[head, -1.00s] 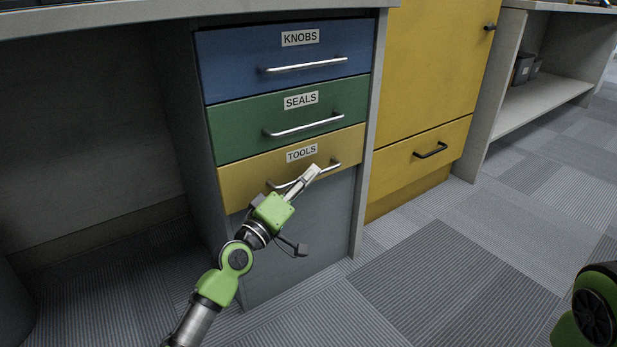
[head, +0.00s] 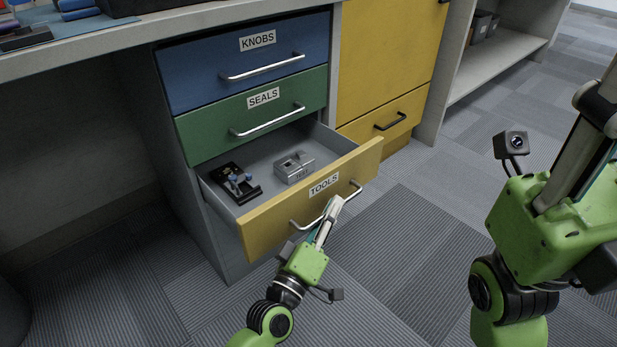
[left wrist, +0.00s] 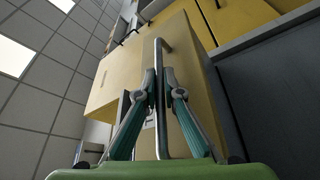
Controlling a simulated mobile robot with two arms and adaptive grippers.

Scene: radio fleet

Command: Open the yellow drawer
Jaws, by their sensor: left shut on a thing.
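The yellow drawer (head: 283,219), labelled TOOLS, is pulled well out of the cabinet. My left gripper (head: 331,210) is shut on the drawer's silver bar handle (head: 301,226). In the left wrist view the two fingers of the left gripper (left wrist: 160,88) close on either side of the handle (left wrist: 159,125). My right arm is in the head view at the right; its fingertips cannot be made out.
A blue KNOBS drawer (head: 222,71) and a green SEALS drawer (head: 281,112) above are closed. A yellow cupboard (head: 385,55) with a black-handled drawer (head: 393,118) stands to the right. The carpet (head: 400,235) in front is clear.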

